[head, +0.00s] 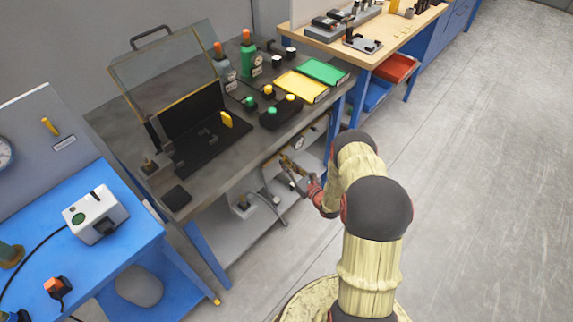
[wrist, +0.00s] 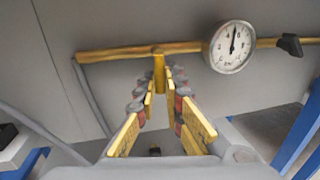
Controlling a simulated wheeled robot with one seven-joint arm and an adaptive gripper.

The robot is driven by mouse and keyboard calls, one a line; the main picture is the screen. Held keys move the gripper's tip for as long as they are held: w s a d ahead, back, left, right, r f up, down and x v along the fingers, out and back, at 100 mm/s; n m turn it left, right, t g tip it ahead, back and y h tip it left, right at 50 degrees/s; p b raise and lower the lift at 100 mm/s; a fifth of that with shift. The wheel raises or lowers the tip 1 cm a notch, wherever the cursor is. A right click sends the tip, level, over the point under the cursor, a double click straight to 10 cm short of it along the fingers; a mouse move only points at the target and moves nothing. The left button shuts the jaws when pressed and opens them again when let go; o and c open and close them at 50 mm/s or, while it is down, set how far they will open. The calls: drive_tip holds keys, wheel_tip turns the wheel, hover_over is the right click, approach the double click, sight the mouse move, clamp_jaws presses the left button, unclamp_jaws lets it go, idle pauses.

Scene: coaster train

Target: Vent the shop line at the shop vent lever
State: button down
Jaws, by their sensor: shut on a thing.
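A brass pipe (wrist: 110,54) runs across a grey panel in the wrist view. A short yellow lever (wrist: 159,75) hangs straight down from a fitting on it. My gripper (wrist: 160,88) is shut on this lever, with its fingertips on either side. A round white gauge (wrist: 230,46) sits on the pipe right of the lever, its needle near upright. A black handle (wrist: 290,44) is at the pipe's right end. In the head view my gripper (head: 287,168) is below the front edge of the dark bench, and the lever there is hard to make out.
The dark bench (head: 222,158) above carries a clear-lidded black fixture (head: 205,135), button boxes (head: 282,112), and yellow (head: 300,86) and green trays. A lower shelf (head: 225,240) lies under it. A blue bench (head: 105,240) stands left, a wooden bench right. Floor at right is clear.

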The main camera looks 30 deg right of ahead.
drive_tip(key=shift+a+m, duration=0.1)
drive_tip(key=shift+m, duration=0.3)
drive_tip(key=shift+s+a+r+m+g+y+p, duration=0.15)
drive_tip(key=shift+a+r+m+g+y+p, duration=0.35)
drive_tip(key=shift+m+p, duration=1.4)
drive_tip(key=shift+s+a+r+m+g+y+p, duration=0.2)
drive_tip(key=shift+a+r+m+g+y+p, duration=0.3)
drive_tip(key=shift+m, duration=2.6)
drive_tip(key=shift+s+a+r+m+g+y+p, duration=0.25)
drive_tip(key=shift+r+m+g+p, duration=0.4)
drive_tip(key=shift+m+p, duration=1.3)
drive_tip(key=shift+w+r+m+b, duration=0.1)
drive_tip(key=shift+r+m+b, duration=0.05)
drive_tip(key=shift+m+b, duration=0.45)
drive_tip(key=c, duration=2)
unclamp_jaws()
drive_tip(key=shift+o, duration=0.5)
